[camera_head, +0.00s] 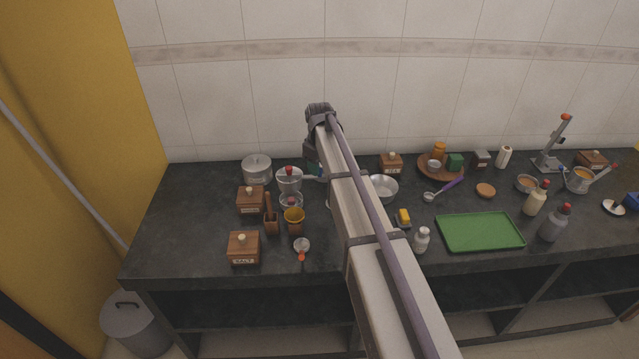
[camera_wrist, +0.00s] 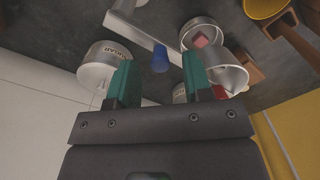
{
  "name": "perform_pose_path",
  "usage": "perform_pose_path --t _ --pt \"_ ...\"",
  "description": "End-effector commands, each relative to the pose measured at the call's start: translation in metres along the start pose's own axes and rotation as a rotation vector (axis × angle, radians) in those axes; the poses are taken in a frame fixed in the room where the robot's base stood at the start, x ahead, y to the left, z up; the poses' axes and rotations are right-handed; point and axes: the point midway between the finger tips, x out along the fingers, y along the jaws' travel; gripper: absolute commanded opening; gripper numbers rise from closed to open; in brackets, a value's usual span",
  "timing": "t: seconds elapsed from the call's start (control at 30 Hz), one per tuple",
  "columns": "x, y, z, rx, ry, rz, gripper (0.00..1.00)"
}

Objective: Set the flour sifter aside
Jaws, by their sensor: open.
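The flour sifter (camera_head: 289,184) appears to be the steel cup with a red knob on the counter's left half, beside a lidded steel canister. In the wrist view its steel cylinder (camera_wrist: 230,72) is just right of the right finger. A bent flat metal strip (camera_wrist: 142,28), perhaps its handle, runs ahead of my fingers with a blue knob (camera_wrist: 160,60) by it. My gripper (camera_head: 314,169), with teal fingers, is just right of the sifter and partly hidden by my arm. In the wrist view my gripper (camera_wrist: 160,78) is open, with nothing visibly clamped.
A steel bowl (camera_head: 383,188) and green tray (camera_head: 479,231) are right. The left counter end is bare.

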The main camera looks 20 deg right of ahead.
Motion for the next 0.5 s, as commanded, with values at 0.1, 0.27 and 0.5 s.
perform_pose_path --t 0.1,0.27,0.5 --pt "0.0187 -0.0001 0.0 0.0 0.0 0.0 0.46" --pt "0.016 -0.0001 0.0 0.0 0.0 0.0 0.46" --pt "0.0156 -0.0001 0.0001 0.001 0.0 0.0 0.31"
